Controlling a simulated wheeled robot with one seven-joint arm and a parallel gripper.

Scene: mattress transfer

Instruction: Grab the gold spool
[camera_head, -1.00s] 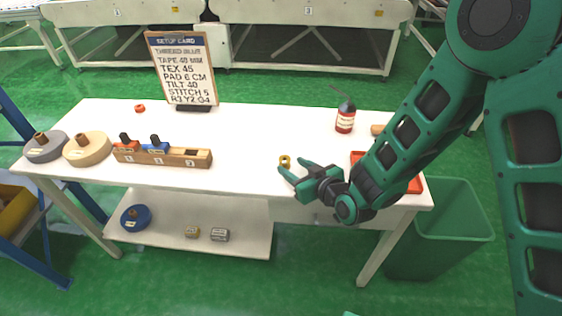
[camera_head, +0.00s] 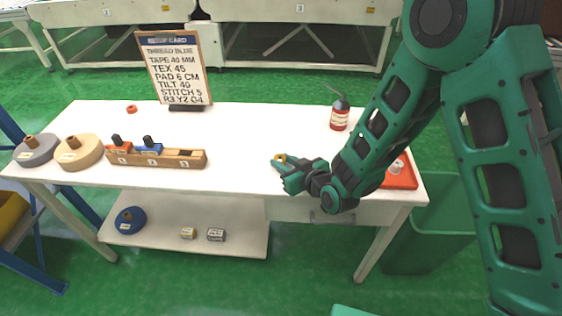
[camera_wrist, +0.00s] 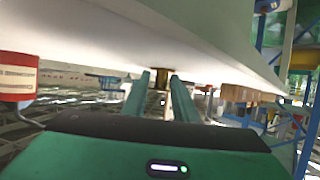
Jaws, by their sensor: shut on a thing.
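The gold spool (camera_head: 281,158) is a small gold-coloured piece at the tips of my gripper (camera_head: 279,163), over the front middle of the white table. The fingers hide part of it. In the wrist view the gold spool (camera_wrist: 161,78) sits between the far ends of the two green fingers of my gripper (camera_wrist: 160,82), which are shut on it. I cannot tell whether it still touches the tabletop.
The white table (camera_head: 240,130) holds a wooden rack (camera_head: 160,158) with two spools, two large rolls (camera_head: 80,152) at left, a sign (camera_head: 177,70), a red bottle (camera_head: 340,114) and a red tray (camera_head: 402,175). A green bin (camera_head: 435,225) stands at right. The table's middle is clear.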

